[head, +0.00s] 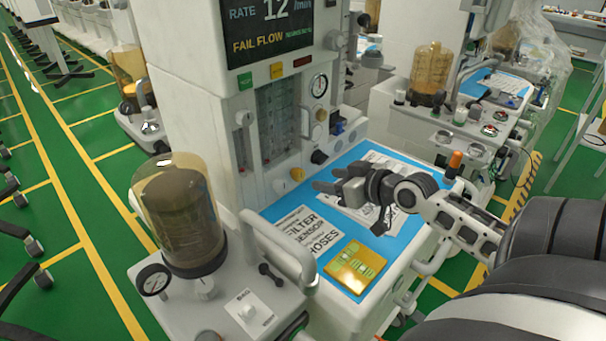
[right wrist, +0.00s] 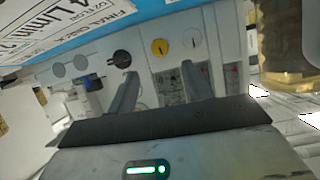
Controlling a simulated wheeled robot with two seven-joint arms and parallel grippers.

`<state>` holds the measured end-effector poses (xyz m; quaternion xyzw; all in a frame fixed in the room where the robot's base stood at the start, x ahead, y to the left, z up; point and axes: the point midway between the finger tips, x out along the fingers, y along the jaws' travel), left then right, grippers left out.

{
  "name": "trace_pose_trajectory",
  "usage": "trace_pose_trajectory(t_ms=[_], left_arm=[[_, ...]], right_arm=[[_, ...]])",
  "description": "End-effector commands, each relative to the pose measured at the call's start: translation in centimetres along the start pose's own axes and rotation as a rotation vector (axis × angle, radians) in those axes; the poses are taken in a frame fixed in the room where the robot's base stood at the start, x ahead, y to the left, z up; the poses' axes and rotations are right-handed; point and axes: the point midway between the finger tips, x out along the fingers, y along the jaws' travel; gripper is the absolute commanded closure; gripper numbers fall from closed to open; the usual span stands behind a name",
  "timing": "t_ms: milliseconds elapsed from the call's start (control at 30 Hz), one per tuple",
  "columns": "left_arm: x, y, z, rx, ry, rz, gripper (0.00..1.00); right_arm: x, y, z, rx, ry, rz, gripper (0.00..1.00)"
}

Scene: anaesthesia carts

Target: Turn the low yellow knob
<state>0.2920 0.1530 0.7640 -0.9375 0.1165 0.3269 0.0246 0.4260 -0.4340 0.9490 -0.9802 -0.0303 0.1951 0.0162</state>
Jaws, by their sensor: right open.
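The low yellow knob (head: 297,174) sits low on the white front panel of the anaesthesia cart, just above the blue mat. It also shows in the right wrist view (right wrist: 159,47), beyond the fingertips and between their lines. My right gripper (head: 327,180) is open and empty, over the mat to the right of the knob and apart from it. Its two fingers show in the right wrist view (right wrist: 160,82). A second yellow knob (head: 321,115) sits higher on the panel. My left gripper is not in view.
A black knob (head: 319,157) is right of the low yellow knob. Printed sheets and a yellow card (head: 355,267) lie on the blue mat (head: 345,284). A brown-domed canister (head: 183,225) stands at the front left. A second cart (head: 430,120) stands at right.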

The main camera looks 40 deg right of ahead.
Motion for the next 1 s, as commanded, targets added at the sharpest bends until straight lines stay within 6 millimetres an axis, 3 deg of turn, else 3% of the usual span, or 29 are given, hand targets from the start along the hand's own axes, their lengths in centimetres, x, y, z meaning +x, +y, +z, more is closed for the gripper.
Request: trace_pose_trajectory(t_ms=[300, 500, 933, 967, 1000], left_arm=[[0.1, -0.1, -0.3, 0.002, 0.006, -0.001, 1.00], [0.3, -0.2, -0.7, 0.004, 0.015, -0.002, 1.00], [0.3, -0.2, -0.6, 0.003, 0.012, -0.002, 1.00], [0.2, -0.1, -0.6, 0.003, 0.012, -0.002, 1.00], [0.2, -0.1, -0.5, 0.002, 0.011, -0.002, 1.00]], right_arm=[[5.8, 0.0, -0.1, 0.003, 0.002, 0.001, 0.50], [8.4, 0.0, 0.0, 0.001, 0.000, 0.001, 0.50], [9.4, -0.1, 0.1, -0.001, -0.002, -0.001, 0.50], [9.4, -0.1, 0.1, -0.001, -0.002, -0.001, 0.52], [9.3, -0.1, 0.1, -0.001, -0.002, -0.001, 0.64]])
